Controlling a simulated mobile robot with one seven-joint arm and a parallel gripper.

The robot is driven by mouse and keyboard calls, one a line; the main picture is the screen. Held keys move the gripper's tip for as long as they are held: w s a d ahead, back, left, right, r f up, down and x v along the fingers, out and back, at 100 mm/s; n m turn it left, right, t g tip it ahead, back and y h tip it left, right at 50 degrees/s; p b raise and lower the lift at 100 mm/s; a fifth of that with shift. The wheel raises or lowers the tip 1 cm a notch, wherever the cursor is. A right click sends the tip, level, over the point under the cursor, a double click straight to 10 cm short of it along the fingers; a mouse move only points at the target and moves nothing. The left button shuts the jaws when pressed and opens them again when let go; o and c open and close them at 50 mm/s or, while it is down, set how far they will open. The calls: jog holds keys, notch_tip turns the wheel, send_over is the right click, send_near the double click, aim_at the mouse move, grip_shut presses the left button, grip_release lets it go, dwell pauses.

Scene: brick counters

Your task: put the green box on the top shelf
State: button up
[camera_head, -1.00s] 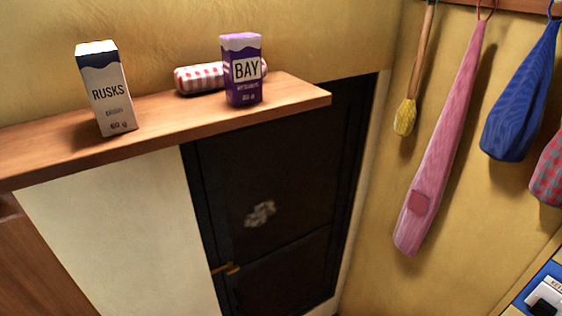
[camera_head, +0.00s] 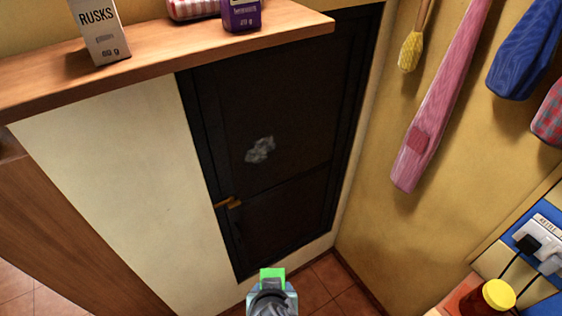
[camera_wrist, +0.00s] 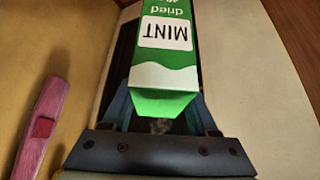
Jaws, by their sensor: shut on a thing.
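The green box (camera_wrist: 165,70) is a green and white carton labelled "dried MINT"; it appears upside down in the wrist view. My gripper (camera_wrist: 160,120) is shut on it, with a finger at each side. In the head view the green box (camera_head: 272,274) shows only as a small bright green patch at the bottom centre, just beyond my gripper (camera_head: 272,290). The wooden shelf (camera_head: 160,52) runs across the upper left of the head view, well above the gripper in the picture. Whether it is the top shelf cannot be told.
On the shelf stand a white RUSKS box (camera_head: 102,35) and a purple box (camera_head: 241,14), with a checked roll (camera_head: 190,8) behind. Bare shelf lies between the boxes. A dark door (camera_head: 280,140) is below. Cloths (camera_head: 440,100) hang right; a yellow-lidded jar (camera_head: 490,300) is lower right.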

jog(key=w+a+r, duration=0.4)
jog(key=w+r, duration=0.1)
jog(key=r, duration=0.3)
jog(key=w+a+r, duration=0.5)
jog(key=w+r, duration=0.1)
jog(key=r, duration=0.2)
jog(key=s+d+f, duration=0.3)
jog(key=s+f, duration=0.1)
jog(key=f, duration=0.2)
jog(key=s+d+f, duration=0.4)
jog(key=s+f, duration=0.1)
jog(key=f, duration=0.1)
jog(key=s+d+f, duration=0.3)
jog(key=s+f, duration=0.2)
jog(key=f, duration=0.1)
jog(key=shift+d+f, duration=0.25)
jog(key=shift+d, duration=0.1)
notch_tip(320, 180, down, 14)
jog(key=b, duration=1.4)
